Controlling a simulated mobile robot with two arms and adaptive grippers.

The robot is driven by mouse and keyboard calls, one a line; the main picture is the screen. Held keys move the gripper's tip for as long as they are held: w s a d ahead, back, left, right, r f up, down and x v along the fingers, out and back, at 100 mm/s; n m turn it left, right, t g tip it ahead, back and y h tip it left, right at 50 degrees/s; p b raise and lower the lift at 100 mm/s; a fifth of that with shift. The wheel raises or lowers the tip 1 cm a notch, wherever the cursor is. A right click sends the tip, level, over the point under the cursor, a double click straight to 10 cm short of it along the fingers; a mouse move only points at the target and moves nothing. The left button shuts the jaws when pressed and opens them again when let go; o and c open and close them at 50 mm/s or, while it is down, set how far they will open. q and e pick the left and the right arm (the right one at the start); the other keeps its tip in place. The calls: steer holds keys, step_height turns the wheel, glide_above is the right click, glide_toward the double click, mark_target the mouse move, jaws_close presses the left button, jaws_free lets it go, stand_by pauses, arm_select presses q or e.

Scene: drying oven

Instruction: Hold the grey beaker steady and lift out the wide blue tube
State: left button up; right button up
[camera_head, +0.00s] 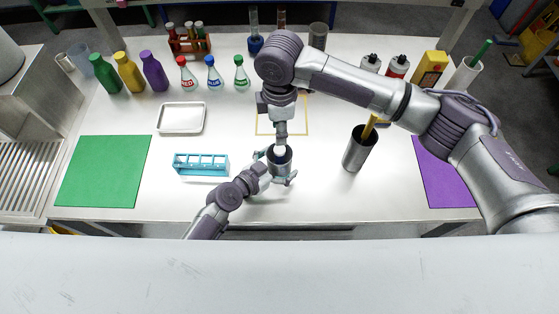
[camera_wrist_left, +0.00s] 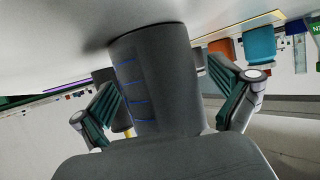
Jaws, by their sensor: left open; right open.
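The grey beaker (camera_head: 284,166) stands on the white table near its front middle. In the left wrist view the grey beaker (camera_wrist_left: 155,75) rises between the fingers and shows blue marks on its side. My left gripper (camera_head: 274,168) is open, with one finger on each side of the beaker; I cannot tell whether they touch it. Its two fingers also show in the left wrist view (camera_wrist_left: 165,90). My right gripper (camera_head: 281,143) points down over the beaker's mouth and is open. It hides most of the opening, and I cannot make out the wide blue tube.
A blue rack (camera_head: 201,165) stands left of the beaker. A dark cup (camera_head: 356,152) with a yellow stick stands to the right. A tray (camera_head: 182,118), a green mat (camera_head: 103,172) and a purple mat (camera_head: 447,178) lie farther out. Bottles line the back.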

arm_select(q)
steer(key=c, duration=1.2)
arm_select(e)
steer(key=o, duration=0.4)
steer(key=shift+s+r, duration=0.1)
steer(key=shift+r, duration=0.25)
step_height(320, 180, up, 2)
steer(key=m, duration=0.1)
glide_above(280, 149)
steer(key=shift+m, duration=0.3)
steer(key=f, duration=0.5)
steer(key=shift+s, duration=0.25)
steer(key=shift+w+f, duration=0.2)
steer(key=shift+f, duration=2.95)
